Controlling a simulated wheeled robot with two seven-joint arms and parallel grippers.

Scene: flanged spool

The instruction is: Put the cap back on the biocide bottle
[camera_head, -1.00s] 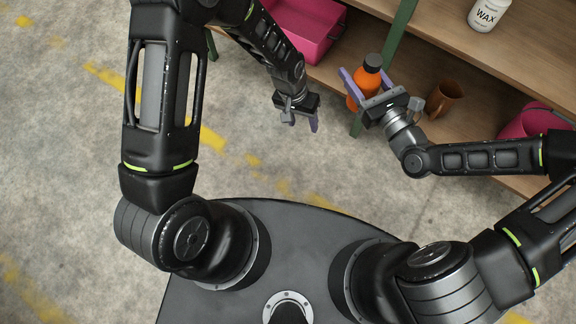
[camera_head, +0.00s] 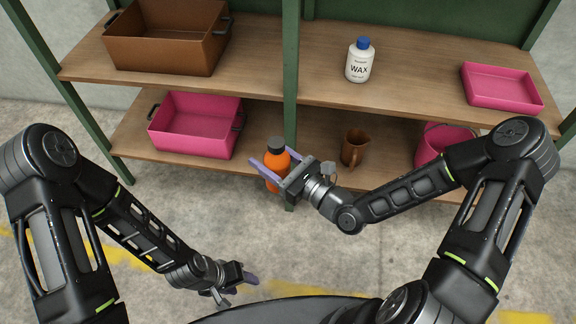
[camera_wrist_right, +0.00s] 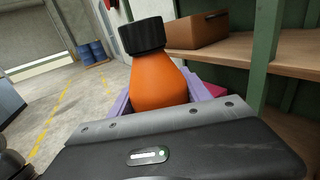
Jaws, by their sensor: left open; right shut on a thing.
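An orange bottle (camera_head: 275,169) with a black cap (camera_head: 276,143) on its top is held upright in front of the shelf post. No label shows, so I cannot tell whether it is the biocide bottle. My right gripper (camera_head: 272,166) is shut around the bottle's body. In the right wrist view the bottle (camera_wrist_right: 160,82) sits between the purple fingers, and the black cap (camera_wrist_right: 142,37) appears seated on it; whether it is tight cannot be told. My left gripper (camera_head: 236,283) is open and empty, low and left of the bottle, over the floor. I see no loose cap.
The upper shelf (camera_head: 270,75) holds a brown crate (camera_head: 165,45), a white WAX bottle (camera_head: 360,65) with a blue cap and a pink tray (camera_head: 502,87). The lower shelf holds a pink crate (camera_head: 195,127), a brown mug (camera_head: 354,148) and a pink bucket (camera_head: 440,145). The green post (camera_head: 290,80) stands close behind the bottle.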

